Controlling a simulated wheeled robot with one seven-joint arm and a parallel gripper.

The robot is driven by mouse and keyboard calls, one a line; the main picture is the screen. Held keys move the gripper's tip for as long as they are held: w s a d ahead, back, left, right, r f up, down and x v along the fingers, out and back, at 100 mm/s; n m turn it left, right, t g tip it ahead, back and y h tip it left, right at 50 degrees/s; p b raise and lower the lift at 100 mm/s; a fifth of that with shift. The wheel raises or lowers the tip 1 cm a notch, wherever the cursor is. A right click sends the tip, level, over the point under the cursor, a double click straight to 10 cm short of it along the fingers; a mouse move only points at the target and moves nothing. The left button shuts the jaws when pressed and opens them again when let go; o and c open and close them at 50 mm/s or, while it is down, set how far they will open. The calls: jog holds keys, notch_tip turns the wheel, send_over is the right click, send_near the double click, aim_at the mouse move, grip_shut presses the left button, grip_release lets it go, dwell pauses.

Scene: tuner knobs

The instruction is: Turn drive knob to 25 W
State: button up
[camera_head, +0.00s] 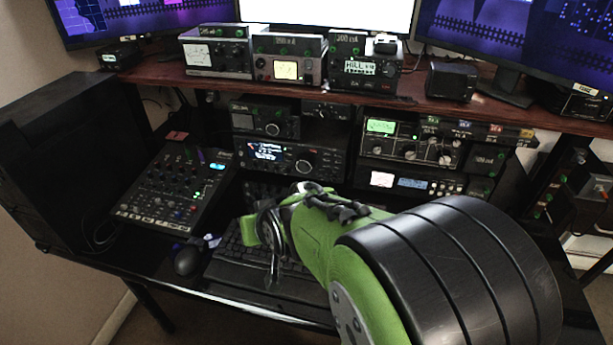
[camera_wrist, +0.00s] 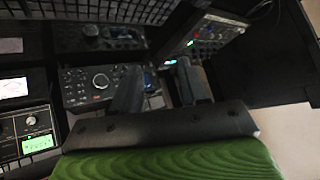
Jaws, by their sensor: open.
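A unit with a lit green display (camera_head: 381,126) stands on the right of the lower shelf, with several pale knobs (camera_head: 408,150) along its front. It also shows at the lower left of the wrist view (camera_wrist: 36,145), with a round knob (camera_wrist: 30,122). I cannot read the labels, so I cannot tell which knob is the drive knob. My gripper (camera_head: 268,245) is over the keyboard, in front of the radios and to the left of that unit. In the wrist view its two dark fingers (camera_wrist: 157,85) are apart with nothing held, and touch no knob.
A radio with a blue display (camera_head: 268,153) and a large knob sits behind my gripper. A mixer (camera_head: 180,190) lies at left, with a mouse (camera_head: 187,260) near it. The keyboard (camera_head: 240,255) is under my gripper. An upper shelf (camera_head: 300,92) overhangs the radios.

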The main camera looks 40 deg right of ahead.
aim_at(321, 179)
jog(key=w+d+f+m+t+h+b, duration=0.1)
jog(key=d+f+m, duration=0.2)
jog(key=d, duration=0.1)
jog(key=w+d+f+m+t+h+b, duration=0.1)
jog(key=w+d+f+m+b, duration=0.1)
jog(key=d+f+m, duration=0.1)
jog(key=w+d+f+m+t+h+b, duration=0.1)
jog(key=w+d+f+m+t+b, duration=0.1)
jog(key=d+f, duration=0.3)
jog(key=shift+w+d+m, duration=0.1)
jog(key=shift+d+m, duration=0.5)
jog(key=shift+d, duration=0.6)
jog(key=s+d+m+h, duration=0.1)
jog(key=d, duration=0.1)
jog(key=d+f+m+h+b, duration=0.1)
jog(key=d+m+h, duration=0.1)
jog(key=d, duration=0.1)
jog(key=s+d+m+h, duration=0.1)
jog(key=d+m, duration=0.1)
jog(key=shift+s+d+f+b, duration=0.15)
jog(key=shift+s+f+b, duration=0.2)
jog(key=shift+f, duration=0.05)
jog(key=shift+w+d+r+m+h, duration=0.1)
jog(key=shift+d+m+h, duration=0.15)
jog(key=shift+m+h, duration=0.05)
jog(key=p+x, duration=0.3)
jog(key=x, duration=1.2)
jog(key=shift+w, duration=0.25)
grip_shut()
